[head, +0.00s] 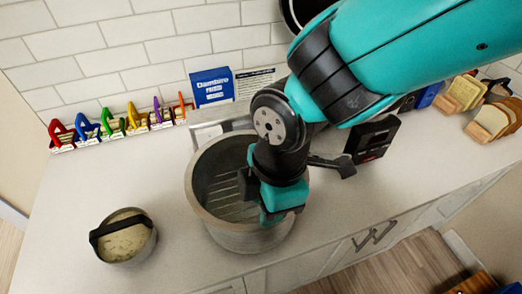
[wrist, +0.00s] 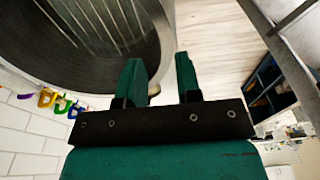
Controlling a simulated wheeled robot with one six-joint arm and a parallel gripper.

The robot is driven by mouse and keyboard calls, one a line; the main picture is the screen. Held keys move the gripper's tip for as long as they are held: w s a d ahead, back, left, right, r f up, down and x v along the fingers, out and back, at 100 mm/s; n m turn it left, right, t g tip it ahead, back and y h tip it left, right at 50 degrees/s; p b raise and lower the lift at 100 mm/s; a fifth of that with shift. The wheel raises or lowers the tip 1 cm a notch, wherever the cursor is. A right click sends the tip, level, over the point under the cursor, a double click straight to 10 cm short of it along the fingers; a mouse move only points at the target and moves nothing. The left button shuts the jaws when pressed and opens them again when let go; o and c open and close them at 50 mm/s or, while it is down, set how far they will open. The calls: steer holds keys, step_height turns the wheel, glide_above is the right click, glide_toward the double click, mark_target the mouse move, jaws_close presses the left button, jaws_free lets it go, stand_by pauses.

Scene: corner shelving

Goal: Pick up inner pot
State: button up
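A large round grey metal pot (head: 200,205), which I take as the inner pot, stands open on the pale counter in the head view. Line marks show on its inside wall. Its interior and rim fill the upper left of the wrist view (wrist: 85,45). My gripper (head: 268,208) is at the pot's right side, pointing down over the rim. In the wrist view my gripper's two green fingers (wrist: 161,65) are apart, with the pot's rim edge showing between them. I cannot tell whether either finger touches the wall. My arm hides part of the pot's right rim.
A small pot (head: 123,240) with a black handle stands on the counter at left. Coloured clips (head: 120,122) and a blue box (head: 211,88) line the wall. A black device (head: 372,138) stands right of my gripper. Counter between the two pots is clear.

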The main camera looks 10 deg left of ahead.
steer(key=shift+s+a+f+p, duration=0.1)
steer(key=shift+f+p, duration=0.65)
steer(key=shift+f, duration=1.2)
steer(key=shift+s+a+f+p, duration=0.1)
steer(key=shift+f+p, duration=0.6)
steer(key=shift+f, duration=1.25)
jaws_close()
steer(key=shift+w+r, duration=0.1)
